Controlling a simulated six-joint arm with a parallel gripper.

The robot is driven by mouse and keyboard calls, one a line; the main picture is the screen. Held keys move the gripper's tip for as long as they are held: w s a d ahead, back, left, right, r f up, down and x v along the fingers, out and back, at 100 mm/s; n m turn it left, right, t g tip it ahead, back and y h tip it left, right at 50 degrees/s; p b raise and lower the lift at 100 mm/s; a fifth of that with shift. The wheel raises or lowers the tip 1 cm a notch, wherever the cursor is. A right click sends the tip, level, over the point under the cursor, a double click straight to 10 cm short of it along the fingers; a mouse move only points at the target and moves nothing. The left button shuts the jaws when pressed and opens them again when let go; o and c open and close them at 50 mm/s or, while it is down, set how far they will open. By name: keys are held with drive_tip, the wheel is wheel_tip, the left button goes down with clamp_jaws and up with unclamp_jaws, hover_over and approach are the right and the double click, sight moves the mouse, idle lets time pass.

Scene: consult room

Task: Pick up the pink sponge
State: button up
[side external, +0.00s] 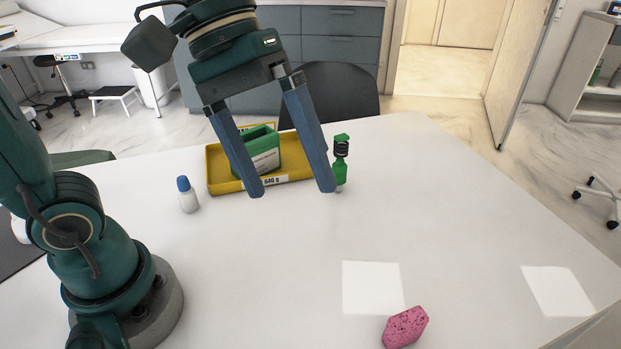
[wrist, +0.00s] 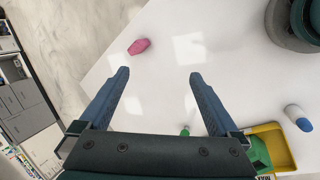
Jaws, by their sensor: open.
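The pink sponge (side external: 405,327) lies on the white table near the front edge of the side external view, speckled with dark spots. It also shows in the wrist view (wrist: 139,46), beyond and left of my fingertips. My gripper (side external: 295,193) is open and empty, held above the table at the far side. Its two blue fingers point down and are well apart from the sponge. The wrist view shows the same two fingers (wrist: 159,73) spread with bare table between them.
A yellow tray (side external: 222,186) holding a green box (side external: 262,152) stands behind my fingers. A green bottle (side external: 340,165) is close to the right finger in the picture. A white bottle with a blue cap (side external: 188,196) stands left. The table (side external: 480,225) is clear around the sponge.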

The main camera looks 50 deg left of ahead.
sight(412, 332)
drive_tip(key=w+d+n+g+h, duration=0.6)
drive_tip(key=w+d+n+h, duration=0.25)
drive_tip(key=d, duration=0.35)
drive_tip(key=shift+n+y, duration=0.25)
drive_tip(key=shift+n, duration=0.2)
wheel_tip(412, 332, down, 18)
drive_tip(key=shift+s+f, duration=0.1)
drive_tip(key=shift+f, duration=0.1)
drive_tip(key=shift+x, duration=2.6)
drive_tip(key=shift+f, duration=0.1)
drive_tip(key=c, duration=1.4)
